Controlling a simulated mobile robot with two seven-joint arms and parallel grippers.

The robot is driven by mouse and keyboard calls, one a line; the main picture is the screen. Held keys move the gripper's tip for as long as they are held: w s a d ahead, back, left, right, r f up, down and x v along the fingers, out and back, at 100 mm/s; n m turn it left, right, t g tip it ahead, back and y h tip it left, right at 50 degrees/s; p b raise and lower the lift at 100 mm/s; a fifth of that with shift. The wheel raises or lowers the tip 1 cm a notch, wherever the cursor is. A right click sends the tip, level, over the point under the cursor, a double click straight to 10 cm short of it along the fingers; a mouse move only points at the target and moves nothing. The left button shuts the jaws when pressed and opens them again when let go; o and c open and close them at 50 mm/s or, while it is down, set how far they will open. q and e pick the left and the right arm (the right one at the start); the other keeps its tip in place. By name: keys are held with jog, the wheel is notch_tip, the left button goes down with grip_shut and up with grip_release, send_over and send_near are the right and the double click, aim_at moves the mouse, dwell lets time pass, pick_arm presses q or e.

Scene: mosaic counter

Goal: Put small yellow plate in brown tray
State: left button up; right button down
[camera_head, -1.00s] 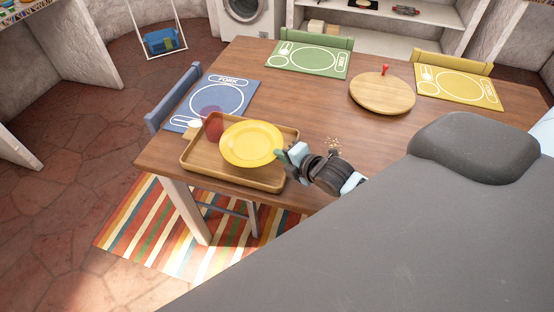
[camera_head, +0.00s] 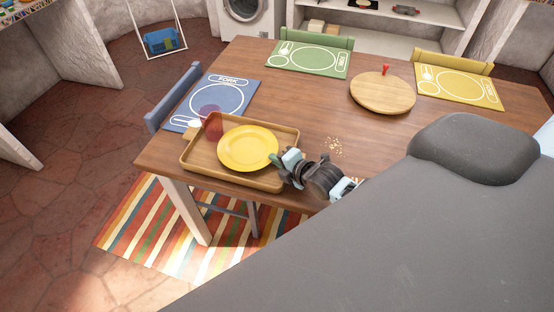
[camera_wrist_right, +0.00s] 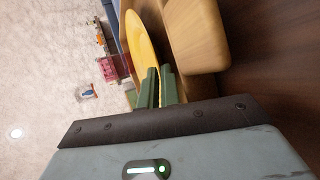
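The small yellow plate (camera_head: 248,147) is in the right half of the brown tray (camera_head: 208,168), at the table's near left corner. It looks nearly flat there; I cannot tell if its whole underside rests on the tray. My right gripper (camera_head: 283,166) is at the tray's right rim, by the plate's right edge. In the right wrist view, the narrow-set green fingers (camera_wrist_right: 158,86) are on both sides of the plate's rim (camera_wrist_right: 145,45), with a thin yellow strip between them. The tray (camera_wrist_right: 195,40) is beside them. My left gripper is not in view.
A reddish see-through item (camera_head: 213,126) is at the tray's back left. A blue placemat (camera_head: 232,92) lies behind the tray. A round wooden board (camera_head: 382,95) and green (camera_head: 308,60) and yellow (camera_head: 460,87) placemats lie farther back. Crumbs (camera_head: 334,146) are right of the gripper.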

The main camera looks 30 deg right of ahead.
jog(key=shift+f, duration=0.15)
jog(key=c, duration=1.9)
grip_release()
jog(key=shift+r, duration=0.2)
jog(key=shift+s, duration=0.4)
jog(key=v, duration=1.1)
jog(key=shift+s+d+r+p, duration=0.1)
jog(key=shift+r+p, duration=0.05)
jog(key=shift+p, duration=0.25)
